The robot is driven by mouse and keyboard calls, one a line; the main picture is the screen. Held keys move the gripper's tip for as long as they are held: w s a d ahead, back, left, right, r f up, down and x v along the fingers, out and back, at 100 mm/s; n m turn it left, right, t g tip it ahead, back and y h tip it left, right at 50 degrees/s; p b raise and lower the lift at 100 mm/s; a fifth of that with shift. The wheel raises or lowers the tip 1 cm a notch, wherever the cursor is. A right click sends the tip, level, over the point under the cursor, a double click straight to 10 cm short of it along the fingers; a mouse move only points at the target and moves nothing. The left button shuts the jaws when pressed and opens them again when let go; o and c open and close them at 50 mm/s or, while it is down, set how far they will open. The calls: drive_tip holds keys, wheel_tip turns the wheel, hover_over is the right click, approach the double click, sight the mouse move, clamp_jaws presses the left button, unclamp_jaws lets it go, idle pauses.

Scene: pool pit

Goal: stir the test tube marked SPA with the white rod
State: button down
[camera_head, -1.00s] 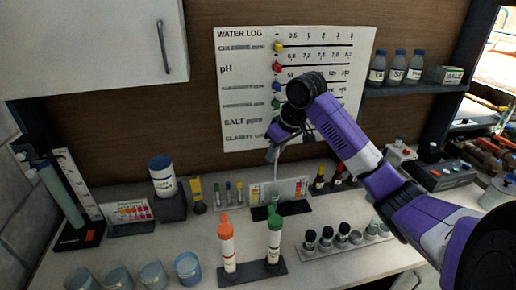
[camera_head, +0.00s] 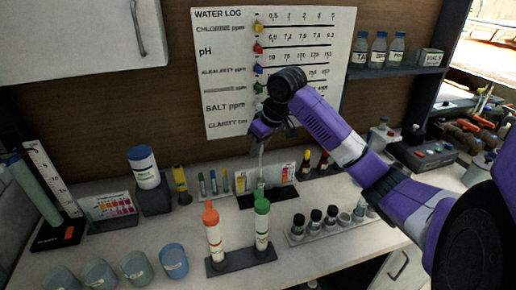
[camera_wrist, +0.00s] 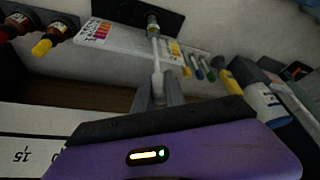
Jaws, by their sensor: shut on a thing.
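My gripper (camera_head: 264,136) is shut on the white rod (camera_head: 261,166) above the back of the counter, in front of the wall chart. The rod hangs nearly upright in the head view. In the wrist view it runs from between the gripper fingers (camera_wrist: 158,98) as a pale rod (camera_wrist: 156,62). Its far end meets a small greenish-grey tube (camera_wrist: 152,24) on a dark base. That tube top also shows in the head view (camera_head: 261,184), behind the green-topped bottle. I cannot read SPA on it, nor tell how deep the rod sits.
Orange-topped (camera_head: 213,232) and green-topped (camera_head: 262,222) bottles stand close in front. A rack of dark-capped vials (camera_head: 315,222) is at the right. A colour card (camera_head: 282,175) stands beside the tube. Several cups (camera_head: 173,262) line the front left.

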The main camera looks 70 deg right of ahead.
drive_tip(key=shift+s, duration=0.1)
drive_tip(key=shift+f, duration=0.2)
idle(0.4)
drive_tip(key=shift+f, duration=0.35)
drive_tip(key=shift+f+b, duration=0.35)
drive_tip(key=shift+b, duration=0.05)
drive_tip(key=shift+f, duration=0.25)
drive_tip(key=shift+f, duration=0.15)
drive_tip(key=shift+a+f+b, duration=0.1)
drive_tip(key=shift+f+b, duration=1.65)
drive_tip(key=shift+f, duration=0.9)
drive_tip(key=shift+p, duration=0.35)
